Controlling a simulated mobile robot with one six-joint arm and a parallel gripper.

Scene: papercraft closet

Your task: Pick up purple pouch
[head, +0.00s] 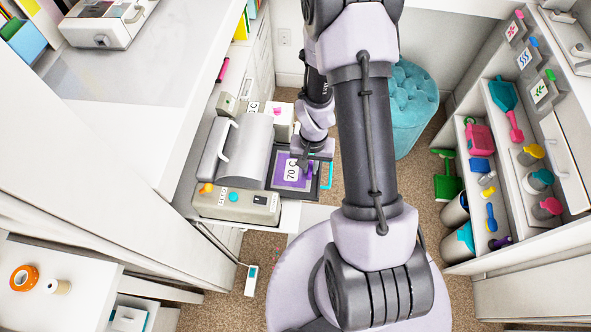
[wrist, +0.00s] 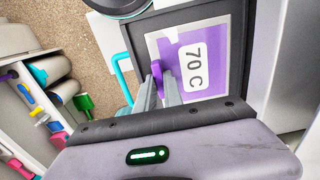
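The purple pouch (head: 285,169) is a flat purple sheet with a white "70 C" label, on a dark square plate beside the grey machine. In the wrist view the pouch (wrist: 214,80) lies inside a pale border, with a purple tab standing up at its left edge. My gripper (head: 305,166) is at this tab. In the wrist view my gripper's fingers (wrist: 160,82) are close together with the tab between their tips. They look shut on it, and they hide part of the tab. The pouch looks flat on the plate.
A grey machine with a raised lid (head: 236,150) and a control box with buttons (head: 236,203) stand left of the plate (wrist: 183,22). A teal handle (wrist: 123,75) is close beside the fingers. A shelf of tools (head: 500,150) is at right, a teal stool (head: 412,105) behind.

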